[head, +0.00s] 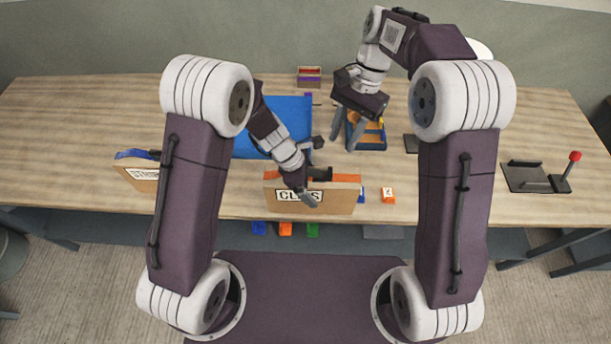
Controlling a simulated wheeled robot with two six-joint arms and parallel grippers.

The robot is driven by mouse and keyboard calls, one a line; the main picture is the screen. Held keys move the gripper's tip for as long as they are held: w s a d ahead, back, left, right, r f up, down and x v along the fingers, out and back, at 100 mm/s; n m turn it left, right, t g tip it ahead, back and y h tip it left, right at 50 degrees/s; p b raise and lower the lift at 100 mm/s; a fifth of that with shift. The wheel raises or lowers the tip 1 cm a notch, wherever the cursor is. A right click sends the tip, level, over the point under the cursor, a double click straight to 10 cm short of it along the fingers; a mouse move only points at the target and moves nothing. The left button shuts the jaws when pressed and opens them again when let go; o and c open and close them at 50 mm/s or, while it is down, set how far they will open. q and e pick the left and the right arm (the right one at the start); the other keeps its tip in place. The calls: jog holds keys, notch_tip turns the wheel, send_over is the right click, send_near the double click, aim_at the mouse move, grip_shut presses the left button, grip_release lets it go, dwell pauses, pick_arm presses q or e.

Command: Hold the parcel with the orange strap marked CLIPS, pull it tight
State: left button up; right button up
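The brown parcel marked CLIPS (335,203) stands at the front edge of the table, with an orange strap (346,178) across its top. A dark piece, perhaps a buckle, sits on the strap. My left gripper (305,192) is over the parcel's middle, one finger reaching down across its front face and partly over the label. Its other finger is not clear, so I cannot tell whether it grips anything. My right gripper (347,130) is farther back, fingers apart and apparently empty, beside an orange and blue tray (371,143).
Another parcel (138,174) with a blue strap stands at the left, partly behind my arm. A blue sheet (288,112) lies behind the CLIPS parcel. A small orange card (388,195) is just right of it. A dark fixture with a red knob (574,156) is at far right.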

aim_at(330, 174)
pick_arm(q)
jog(key=shift+d+f, duration=0.1)
jog(key=shift+f, duration=0.15)
grip_shut()
pick_arm(e)
jog(key=o, duration=0.3)
pick_arm(q)
jog(key=shift+s, duration=0.1)
pick_arm(e)
jog(key=s+d+r+m+t+y, duration=0.2)
jog(key=s+d+m+t, duration=0.15)
jog(key=m, duration=0.75)
jog(key=shift+n, duration=0.3)
jog(key=x, duration=1.3)
jog(key=shift+s+a+r, duration=0.1)
jog(key=shift+a, duration=0.2)
grip_shut()
